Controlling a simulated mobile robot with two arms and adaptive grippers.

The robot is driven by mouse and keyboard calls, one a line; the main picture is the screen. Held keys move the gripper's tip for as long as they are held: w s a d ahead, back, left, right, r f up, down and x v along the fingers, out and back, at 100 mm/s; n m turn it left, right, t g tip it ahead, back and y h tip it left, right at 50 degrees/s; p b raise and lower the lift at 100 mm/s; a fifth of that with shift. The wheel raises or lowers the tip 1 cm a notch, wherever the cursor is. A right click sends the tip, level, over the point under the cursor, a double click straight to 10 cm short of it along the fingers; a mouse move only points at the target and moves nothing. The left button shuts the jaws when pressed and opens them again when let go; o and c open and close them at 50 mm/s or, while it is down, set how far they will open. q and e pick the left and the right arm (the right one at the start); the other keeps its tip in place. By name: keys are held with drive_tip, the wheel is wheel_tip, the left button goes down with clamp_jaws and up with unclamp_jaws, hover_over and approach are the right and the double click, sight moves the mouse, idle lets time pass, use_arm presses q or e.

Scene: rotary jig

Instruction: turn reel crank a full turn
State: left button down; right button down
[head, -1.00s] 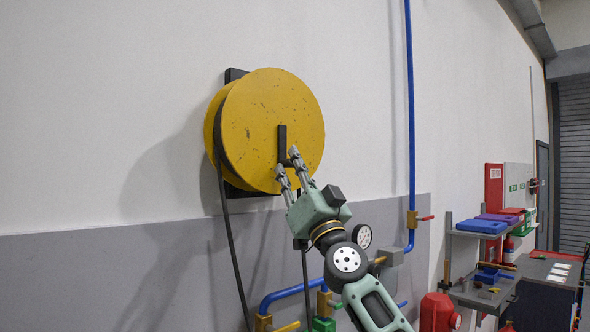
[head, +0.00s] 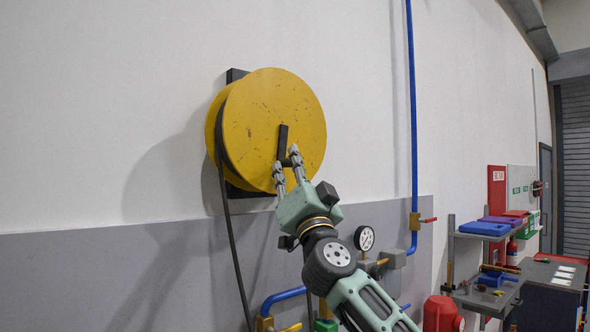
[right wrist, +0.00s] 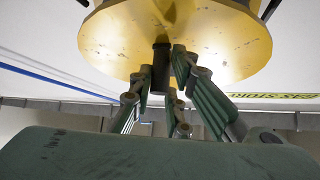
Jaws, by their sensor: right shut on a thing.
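A yellow reel (head: 265,115) is mounted on the wall, with a dark crank arm (head: 282,138) on its front face. In the right wrist view the reel (right wrist: 180,35) fills the top, and the fingers (right wrist: 166,85) close around the dark handle (right wrist: 161,70). My left gripper is not in view.
A dark hose (head: 232,240) hangs from the reel's left side. A blue pipe (head: 413,120) with a valve runs down the wall to the right. A pressure gauge (head: 364,238) sits near my right arm. A shelf with bins (head: 482,228) stands farther right.

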sight(278, 158)
drive_tip(key=m+h, duration=0.1)
drive_tip(key=s+a+r+m+h, duration=0.1)
drive_tip(key=m, duration=0.1)
drive_tip(key=shift+s+a+h, duration=0.1)
drive_tip(key=shift+s+h, duration=0.05)
drive_tip(key=shift+h, duration=0.25)
drive_tip(key=shift+s+a+r+m+g+h, duration=0.15)
drive_tip(key=shift+s+a+m+g+h, duration=0.1)
drive_tip(key=shift+m+h, duration=0.5)
drive_tip(key=shift+s+a+r+m+g+h, duration=0.1)
drive_tip(key=shift+a+m+g+h, duration=0.15)
drive_tip(key=shift+m+h, duration=0.5)
drive_tip(key=shift+s+a+r+m+g+h, duration=0.25)
drive_tip(key=shift+m+h, duration=0.25)
drive_tip(key=shift+m, duration=0.5)
drive_tip(key=shift+a+f, duration=0.1)
drive_tip(key=c, duration=1.8)
unclamp_jaws()
drive_tip(key=shift+f, duration=0.1)
drive_tip(key=shift+o, duration=0.2)
drive_tip(key=shift+a, duration=0.1)
drive_tip(key=shift+f, duration=0.1)
